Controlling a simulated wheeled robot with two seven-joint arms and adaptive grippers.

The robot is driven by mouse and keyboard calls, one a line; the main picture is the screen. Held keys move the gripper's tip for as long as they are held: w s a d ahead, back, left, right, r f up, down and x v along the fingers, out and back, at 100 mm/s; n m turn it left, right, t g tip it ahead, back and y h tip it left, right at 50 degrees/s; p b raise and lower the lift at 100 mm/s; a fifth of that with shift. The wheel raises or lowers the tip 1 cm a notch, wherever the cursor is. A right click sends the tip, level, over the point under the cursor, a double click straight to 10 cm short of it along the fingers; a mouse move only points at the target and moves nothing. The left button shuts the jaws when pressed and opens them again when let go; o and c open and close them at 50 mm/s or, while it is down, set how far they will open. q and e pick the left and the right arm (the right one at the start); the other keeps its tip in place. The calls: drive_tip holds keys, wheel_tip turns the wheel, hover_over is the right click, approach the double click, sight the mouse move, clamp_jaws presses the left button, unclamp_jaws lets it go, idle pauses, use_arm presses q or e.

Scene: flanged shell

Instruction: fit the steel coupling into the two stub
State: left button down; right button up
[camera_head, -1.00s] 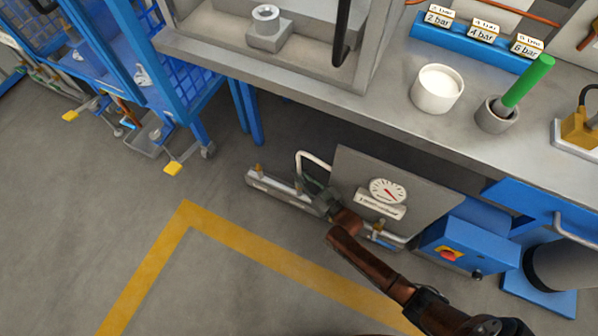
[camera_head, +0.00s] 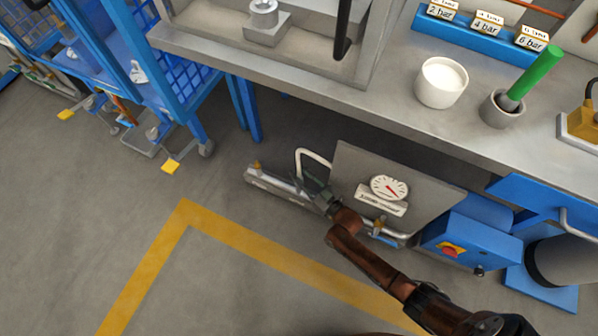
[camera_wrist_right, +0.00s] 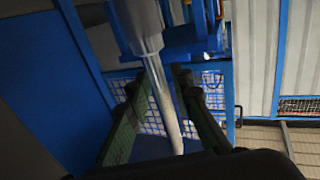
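My right gripper (camera_head: 312,192) reaches in from the lower right, low in front of the bench, beside a pale bent tube (camera_head: 302,158) at the left edge of a grey gauge panel (camera_head: 350,170). In the right wrist view, its two dark fingers (camera_wrist_right: 163,110) stand apart. A pale rod (camera_wrist_right: 164,112) below a steel cylinder (camera_wrist_right: 135,25) runs between them, with no clear contact. A steel ring-topped fitting (camera_head: 264,14) stands on a grey block in the bench tray. I cannot tell which part is the coupling or the two stubs. My left gripper is not in view.
A steel rail (camera_head: 270,185) with brass fittings runs under the bench. A white cup (camera_head: 441,84), a grey cup (camera_head: 501,109) with a green-handled tool, and a blue pressure-label block (camera_head: 470,38) stand on top. A blue cart (camera_head: 185,90) is at left. The floor in front is clear.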

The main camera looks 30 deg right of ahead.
drive_tip(key=shift+o, duration=1)
drive_tip(key=shift+s, duration=0.1)
drive_tip(key=shift+s+d+f, duration=0.1)
drive_tip(key=shift+s+d, duration=0.05)
drive_tip(key=shift+s, duration=0.25)
drive_tip(key=v, duration=1.1)
